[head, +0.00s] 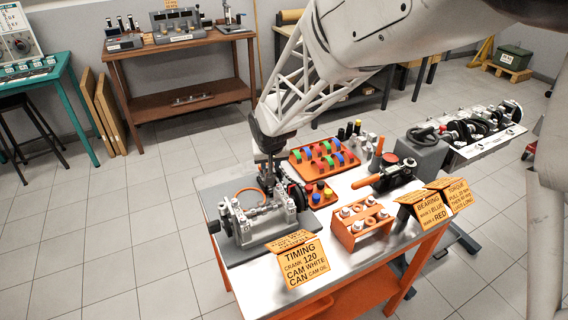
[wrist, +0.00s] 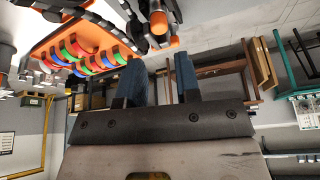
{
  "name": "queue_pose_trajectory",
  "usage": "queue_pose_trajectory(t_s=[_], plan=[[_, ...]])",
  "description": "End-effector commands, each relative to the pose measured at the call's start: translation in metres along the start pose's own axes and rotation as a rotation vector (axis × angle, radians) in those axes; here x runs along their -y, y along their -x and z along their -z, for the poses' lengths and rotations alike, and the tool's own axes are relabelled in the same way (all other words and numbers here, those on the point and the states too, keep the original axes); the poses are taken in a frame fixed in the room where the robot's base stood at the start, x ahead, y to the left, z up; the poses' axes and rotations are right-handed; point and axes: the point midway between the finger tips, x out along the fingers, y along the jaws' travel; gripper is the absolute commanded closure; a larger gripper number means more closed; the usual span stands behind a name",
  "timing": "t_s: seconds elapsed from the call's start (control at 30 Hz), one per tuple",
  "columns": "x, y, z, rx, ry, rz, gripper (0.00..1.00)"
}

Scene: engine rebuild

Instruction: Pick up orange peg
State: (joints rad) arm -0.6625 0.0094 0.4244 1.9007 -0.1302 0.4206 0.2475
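My gripper (head: 269,172) points down over the left part of the bench, close to the grey engine block fixture (head: 268,222) and its dark round parts. In the wrist view my gripper (wrist: 158,80) shows two blue-padded fingers spread apart, with no object held between them. A short orange cylinder end (wrist: 174,42) shows just beyond the fingertips beside dark and grey parts; I cannot tell whether it is the orange peg. In the head view an upright orange piece (head: 377,154) stands right of the bearing tray. The space under my gripper is partly hidden.
An orange tray (head: 296,167) of coloured bearing shells lies behind the small orange block (head: 309,202) with coloured pegs. An orange piston rack (head: 346,240) and sign cards (head: 301,262) line the front edge. A grey block (head: 415,153) stands at the right.

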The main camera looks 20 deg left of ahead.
Motion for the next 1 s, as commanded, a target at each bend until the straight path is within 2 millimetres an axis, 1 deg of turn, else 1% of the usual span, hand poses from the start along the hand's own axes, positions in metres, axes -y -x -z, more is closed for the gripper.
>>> queue_pose_trajectory(t_s=[0.33, 0.77, 0.87, 1.0], plan=[[0.000, -0.022, 0.000, 0.001, -0.001, 0.000, 0.69], [0.000, -0.026, 0.000, 0.001, 0.000, 0.000, 0.69], [-0.001, -0.028, 0.000, 0.001, 0.000, 0.000, 0.69], [-0.001, -0.037, 0.001, 0.002, -0.001, 0.000, 0.69]])
